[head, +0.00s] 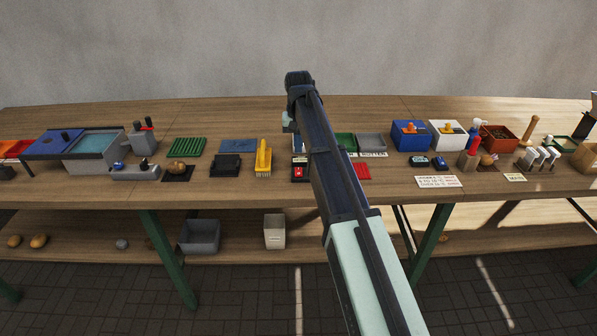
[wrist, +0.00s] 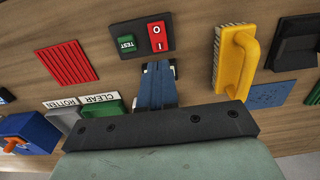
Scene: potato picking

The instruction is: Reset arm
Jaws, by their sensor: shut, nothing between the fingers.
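My gripper shows in the wrist view (wrist: 158,70), its two blue-grey fingers together with nothing between them. The fingertips are close to the edge of a dark switch panel with a green TEST button (wrist: 127,44) and a red switch (wrist: 157,34); I cannot tell whether they touch it. In the head view my arm reaches up over the middle of the table (head: 240,196) and hides part of it. The panel's red switch (head: 299,172) shows just left of the arm.
A yellow-handled brush (head: 263,158) lies left of the panel, a red ribbed pad (head: 362,170) right of it. Green CLEAR and grey ROTTEN trays (head: 371,143) stand behind. A potato (head: 178,167) sits further left. Bare wood lies along the back.

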